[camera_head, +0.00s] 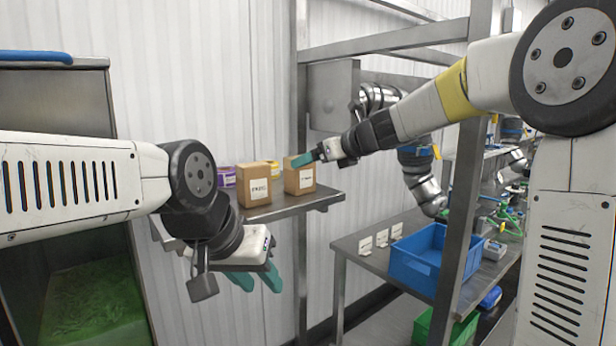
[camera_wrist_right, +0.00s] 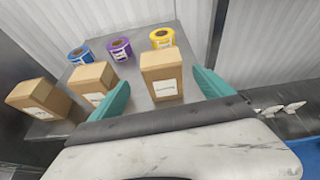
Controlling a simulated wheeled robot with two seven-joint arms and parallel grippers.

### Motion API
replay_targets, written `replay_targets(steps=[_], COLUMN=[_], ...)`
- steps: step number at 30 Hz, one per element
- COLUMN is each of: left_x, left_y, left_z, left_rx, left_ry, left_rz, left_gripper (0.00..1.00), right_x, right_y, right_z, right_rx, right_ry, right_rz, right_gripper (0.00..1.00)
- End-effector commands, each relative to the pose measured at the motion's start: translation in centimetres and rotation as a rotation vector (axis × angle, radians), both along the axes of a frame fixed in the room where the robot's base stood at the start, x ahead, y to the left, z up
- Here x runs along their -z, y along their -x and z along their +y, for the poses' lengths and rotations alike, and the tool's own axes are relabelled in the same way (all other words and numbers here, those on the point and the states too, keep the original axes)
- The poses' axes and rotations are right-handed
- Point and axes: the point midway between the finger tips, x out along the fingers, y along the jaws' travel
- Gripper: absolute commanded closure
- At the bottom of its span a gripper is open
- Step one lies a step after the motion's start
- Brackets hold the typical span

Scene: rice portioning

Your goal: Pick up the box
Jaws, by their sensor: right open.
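A brown cardboard box (camera_head: 306,182) with a white label stands at the right end of a metal shelf. It also shows in the right wrist view (camera_wrist_right: 160,65). My right gripper (camera_wrist_right: 161,90) is open, with one teal finger to each side of this box and visible gaps. A second box (camera_head: 254,190) stands to its left and shows in the right wrist view (camera_wrist_right: 92,82), just beyond the left finger. A third box (camera_wrist_right: 38,98) is farther left in that view. My left gripper (camera_head: 256,281) is open and empty, low in front of the shelf.
Blue (camera_wrist_right: 80,54), purple (camera_wrist_right: 120,50) and yellow (camera_wrist_right: 162,38) rolls sit behind the boxes on the shelf (camera_head: 290,208). A lower table holds a blue crate (camera_head: 415,262). A green-filled bin (camera_head: 92,305) is at left.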

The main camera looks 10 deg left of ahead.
Motion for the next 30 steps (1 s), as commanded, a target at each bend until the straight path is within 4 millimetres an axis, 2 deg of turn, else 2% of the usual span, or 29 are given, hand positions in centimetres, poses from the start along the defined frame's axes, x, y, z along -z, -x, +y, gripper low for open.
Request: replay_targets(steps=[18, 27, 30], left_x=[0.0, 0.0, 0.0], left_y=[0.0, 0.0, 0.0], left_z=[0.0, 0.0, 0.0], left_rx=[0.000, 0.000, 0.000], left_ry=[0.000, 0.000, 0.000], left_rz=[0.000, 0.000, 0.000], left_gripper=[0.64, 0.64, 0.64], right_x=[3.3, 3.5, 3.5], right_y=[-5.1, -5.5, -5.4], right_z=[4.9, 5.2, 5.2], right_rx=[0.020, 0.020, 0.019], right_ry=[-0.032, -0.032, -0.033], right_rz=[0.026, 0.025, 0.025], right_gripper=[0.09, 0.09, 0.27])
